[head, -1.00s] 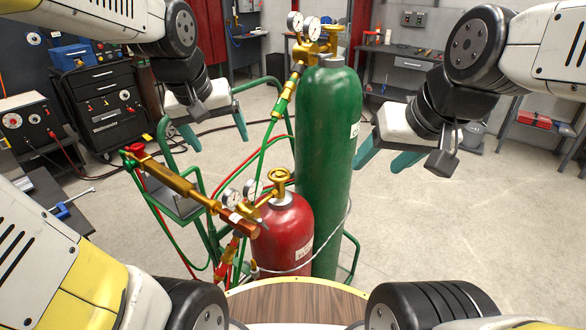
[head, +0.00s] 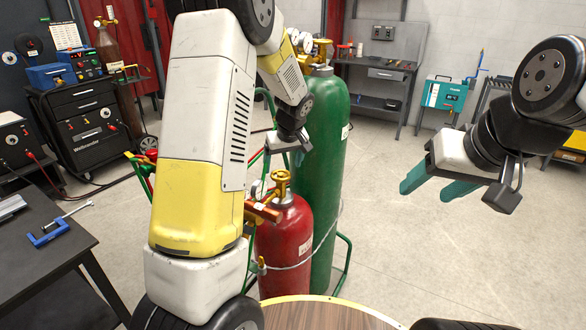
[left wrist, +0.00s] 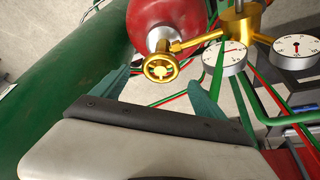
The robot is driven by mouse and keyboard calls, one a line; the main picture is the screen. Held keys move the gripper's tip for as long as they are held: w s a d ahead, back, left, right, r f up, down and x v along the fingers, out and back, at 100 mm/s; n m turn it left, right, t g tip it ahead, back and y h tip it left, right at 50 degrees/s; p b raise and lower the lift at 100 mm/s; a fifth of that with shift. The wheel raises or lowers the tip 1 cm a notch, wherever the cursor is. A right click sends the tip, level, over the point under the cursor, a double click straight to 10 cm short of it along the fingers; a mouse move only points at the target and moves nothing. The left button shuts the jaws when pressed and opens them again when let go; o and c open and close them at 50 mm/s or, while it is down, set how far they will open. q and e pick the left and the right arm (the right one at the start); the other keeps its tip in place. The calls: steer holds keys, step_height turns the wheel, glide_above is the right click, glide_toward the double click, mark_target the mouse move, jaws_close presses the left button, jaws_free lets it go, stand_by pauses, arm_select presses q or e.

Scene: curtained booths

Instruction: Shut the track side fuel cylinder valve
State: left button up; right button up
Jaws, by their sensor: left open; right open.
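The red cylinder (head: 285,240) stands upright left of the taller green cylinder (head: 325,130). A gold valve handwheel (head: 281,178) sits on top of the red cylinder. My left gripper (head: 284,156) is open just above this handwheel in the head view, partly hidden by its own arm. In the left wrist view, the handwheel (left wrist: 160,68) shows between and beyond the fingertips of my left gripper (left wrist: 160,82), which appear apart from it. The red cylinder's body (left wrist: 168,22) lies behind it. My right gripper (head: 418,196) is open and empty, right of the green cylinder.
Two pressure gauges (left wrist: 232,58) sit beside the valve in the left wrist view. Green cart rails and hoses surround the cylinders. A dark table (head: 45,235) with a blue clamp stands at left, a black tool cabinet (head: 85,130) behind.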

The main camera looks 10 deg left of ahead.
mark_target(281, 173)
arm_select(q)
steer(key=x, duration=0.6)
steer(key=c, duration=1.4)
steer(key=shift+o, duration=0.2)
steer(key=shift+m, duration=0.4)
